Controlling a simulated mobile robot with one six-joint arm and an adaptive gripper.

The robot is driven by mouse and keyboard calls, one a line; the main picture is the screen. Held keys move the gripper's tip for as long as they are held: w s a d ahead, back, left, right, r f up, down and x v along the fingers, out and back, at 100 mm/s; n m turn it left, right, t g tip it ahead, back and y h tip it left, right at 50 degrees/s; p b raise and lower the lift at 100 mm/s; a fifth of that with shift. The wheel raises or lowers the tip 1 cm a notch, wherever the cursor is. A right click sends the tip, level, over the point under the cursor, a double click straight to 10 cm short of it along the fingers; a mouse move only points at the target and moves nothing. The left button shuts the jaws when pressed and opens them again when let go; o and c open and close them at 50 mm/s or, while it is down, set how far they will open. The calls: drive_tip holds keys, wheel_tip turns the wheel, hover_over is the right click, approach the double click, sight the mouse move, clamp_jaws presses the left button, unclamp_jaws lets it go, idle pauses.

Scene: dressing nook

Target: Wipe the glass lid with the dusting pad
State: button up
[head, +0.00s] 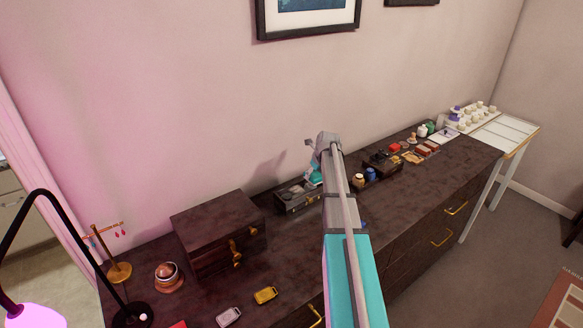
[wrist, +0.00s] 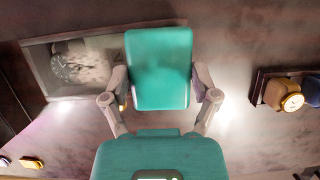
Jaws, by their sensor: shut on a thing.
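The glass lid (wrist: 82,66) tops a dark display case on the dresser, with a round watch-like shape visible through it. The case (head: 290,199) also shows in the head view, partly behind my arm. My gripper (wrist: 160,92) is shut on the teal dusting pad (wrist: 158,70), one finger on each side of it. In the wrist view the pad covers the right end of the case. In the head view the pad (head: 314,177) is small, at the lid. I cannot tell whether it touches the glass.
A wooden box (head: 217,232) stands left of the case. A watch stand (wrist: 284,94) is close on the right, with jars and small items beyond. Two tags (head: 265,295) (head: 229,316) lie in front. The dresser top (head: 460,160) has bare room toward its right end.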

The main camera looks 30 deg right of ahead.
drive_tip(key=shift+d, duration=0.55)
drive_tip(key=shift+s+a, duration=0.1)
drive_tip(key=shift+a, duration=0.95)
drive_tip(key=shift+s+a, duration=0.2)
drive_tip(key=shift+a, duration=1.3)
drive_tip(key=shift+s+a, duration=0.2)
drive_tip(key=shift+a, duration=1.35)
drive_tip(key=shift+s+a, duration=0.2)
drive_tip(key=shift+a, duration=1.3)
drive_tip(key=shift+a+r+p, duration=0.25)
drive_tip(key=shift+a+p, duration=0.05)
wheel_tip(320, 180, up, 7)
drive_tip(key=p, duration=0.7)
drive_tip(key=shift+d+f+b, duration=0.1)
drive_tip(key=shift+f+b, duration=0.05)
drive_tip(key=shift+b, duration=0.15)
drive_tip(key=b, duration=0.6)
hover_over(291, 190)
drive_tip(key=s, duration=0.1)
drive_tip(key=shift+s+f, duration=0.2)
drive_tip(key=shift+f, duration=2.6)
drive_tip(key=shift+f+b, duration=1.2)
drive_tip(key=shift+f, duration=0.2)
